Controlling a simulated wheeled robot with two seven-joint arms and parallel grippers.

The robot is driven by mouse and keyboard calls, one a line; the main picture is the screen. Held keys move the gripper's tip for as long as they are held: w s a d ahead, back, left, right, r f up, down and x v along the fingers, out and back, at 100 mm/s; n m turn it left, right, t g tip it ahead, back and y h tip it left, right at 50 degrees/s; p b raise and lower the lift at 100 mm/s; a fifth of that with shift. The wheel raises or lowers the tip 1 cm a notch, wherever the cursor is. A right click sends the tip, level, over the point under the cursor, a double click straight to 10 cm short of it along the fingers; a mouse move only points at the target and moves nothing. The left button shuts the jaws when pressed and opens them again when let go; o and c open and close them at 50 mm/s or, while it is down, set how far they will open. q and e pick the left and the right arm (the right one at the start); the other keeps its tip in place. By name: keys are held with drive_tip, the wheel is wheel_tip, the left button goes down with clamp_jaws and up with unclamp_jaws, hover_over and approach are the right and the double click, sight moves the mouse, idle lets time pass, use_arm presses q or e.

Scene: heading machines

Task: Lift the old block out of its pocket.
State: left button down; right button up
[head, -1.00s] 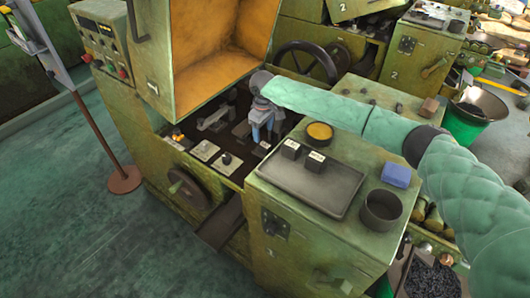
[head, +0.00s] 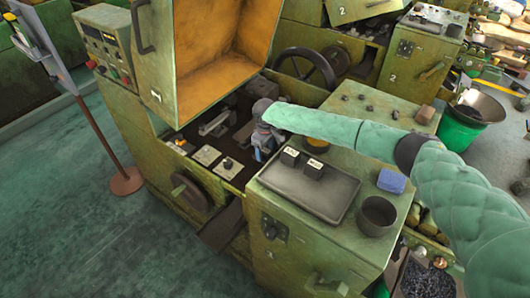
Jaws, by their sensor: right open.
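The machine's open bay (head: 232,118) lies under the raised orange-lined hood. My right arm reaches in from the right, and its gripper (head: 263,155) points down at the bay's right edge, beside the tray cabinet. The fingertips are small and dark here; I see nothing held between them. I cannot make out the old block or its pocket; the gripper covers that part of the bay. My left gripper is out of view.
Two pale plates, one plain (head: 206,155) and one with a black knob (head: 228,168), lie left of the gripper. A yellow-topped tin (head: 316,146) is partly behind my arm. A blue sponge (head: 391,181) and a dark cup (head: 377,216) stand right of the tray.

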drive_tip(key=shift+c, duration=0.3)
clamp_jaws()
drive_tip(key=shift+r, duration=0.15)
